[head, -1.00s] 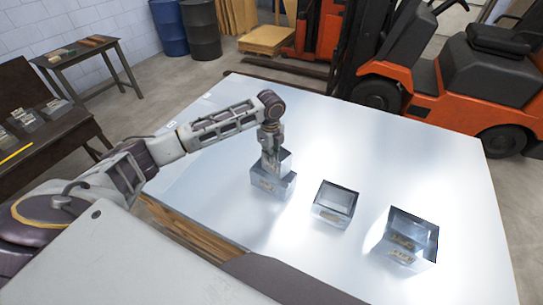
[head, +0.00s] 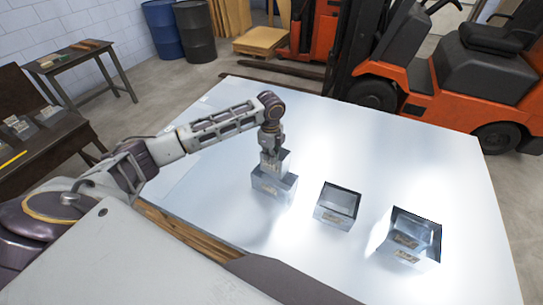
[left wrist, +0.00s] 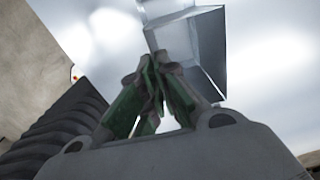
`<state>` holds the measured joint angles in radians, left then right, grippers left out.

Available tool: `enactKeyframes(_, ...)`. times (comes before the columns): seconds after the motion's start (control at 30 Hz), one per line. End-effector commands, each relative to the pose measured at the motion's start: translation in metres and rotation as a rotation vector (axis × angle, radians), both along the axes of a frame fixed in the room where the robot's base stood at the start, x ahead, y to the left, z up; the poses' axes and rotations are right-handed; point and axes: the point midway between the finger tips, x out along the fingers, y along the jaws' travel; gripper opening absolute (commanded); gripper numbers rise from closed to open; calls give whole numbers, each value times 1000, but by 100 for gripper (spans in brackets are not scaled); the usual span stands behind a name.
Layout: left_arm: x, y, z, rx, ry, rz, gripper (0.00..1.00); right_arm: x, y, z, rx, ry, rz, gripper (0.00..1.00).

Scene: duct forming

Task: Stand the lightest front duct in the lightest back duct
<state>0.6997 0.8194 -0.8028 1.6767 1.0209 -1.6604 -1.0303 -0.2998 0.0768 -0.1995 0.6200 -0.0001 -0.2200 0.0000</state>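Three larger open metal ducts stand in a row on the pale table: left (head: 273,187), middle (head: 336,206) and right (head: 401,256). A smaller metal duct (head: 283,163) stands upright at the left duct's opening; its lower end is hidden, so I cannot tell how deep it sits. My left gripper (head: 270,155) is over this smaller duct. In the left wrist view, its fingers (left wrist: 154,75) come together at the edge of a metal duct (left wrist: 187,45) and seem closed on its thin wall. The right duct holds another smaller piece with a label (head: 406,240). My right gripper is out of view.
The metal tabletop (head: 330,130) is clear behind and to the right of the ducts. A dark side table (head: 60,135) with small pieces is at the left. An orange forklift (head: 440,80) and blue and dark barrels (head: 178,30) stand beyond the table.

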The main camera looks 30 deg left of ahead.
Motion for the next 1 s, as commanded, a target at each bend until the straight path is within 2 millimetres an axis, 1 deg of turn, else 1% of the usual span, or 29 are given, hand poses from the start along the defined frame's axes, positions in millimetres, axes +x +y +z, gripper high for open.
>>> enactKeyframes(0.57,0,0,-1,0,-2,18,0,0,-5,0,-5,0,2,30)
enactKeyframes(0.77,0,0,-6,0,-1,18,0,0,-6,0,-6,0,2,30)
enactKeyframes(1.0,0,0,-18,0,-1,18,0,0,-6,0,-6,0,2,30)
